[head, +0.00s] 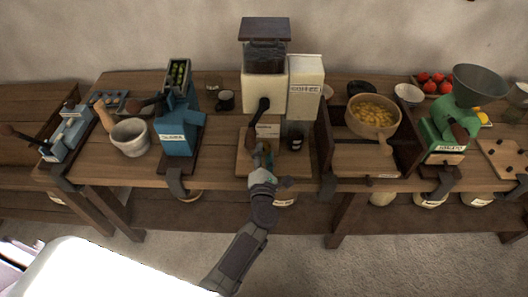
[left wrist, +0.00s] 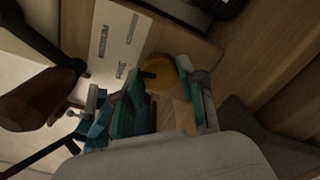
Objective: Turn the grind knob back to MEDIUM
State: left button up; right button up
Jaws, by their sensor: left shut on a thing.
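The cream mill (head: 264,92) stands at the back middle of the bench, with a dark crank on its front. The grind knob shows in the left wrist view as a round, brass-coloured thing (left wrist: 163,72) beyond my fingertips, below a pale plate (left wrist: 119,45) with several dark marks too small to read. A small dark pointer-like piece (left wrist: 149,74) is beside it. My left gripper (head: 263,162) is at the mill's lower front. Its teal fingers (left wrist: 168,100) are shut on the knob, partly hiding it. My right gripper is in neither view.
A blue mill (head: 178,135) and a stone mortar (head: 131,138) stand to the left. A wooden stand with a bowl of yellow pieces (head: 373,112) and a green mill (head: 446,128) stand to the right. A dark jar (head: 296,140) is close beside my gripper.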

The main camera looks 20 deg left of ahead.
pick_arm(q)
jog(key=shift+m, duration=0.8)
jog(key=shift+p, duration=0.3)
jog(key=o, duration=1.1)
jog(key=shift+o, duration=0.2)
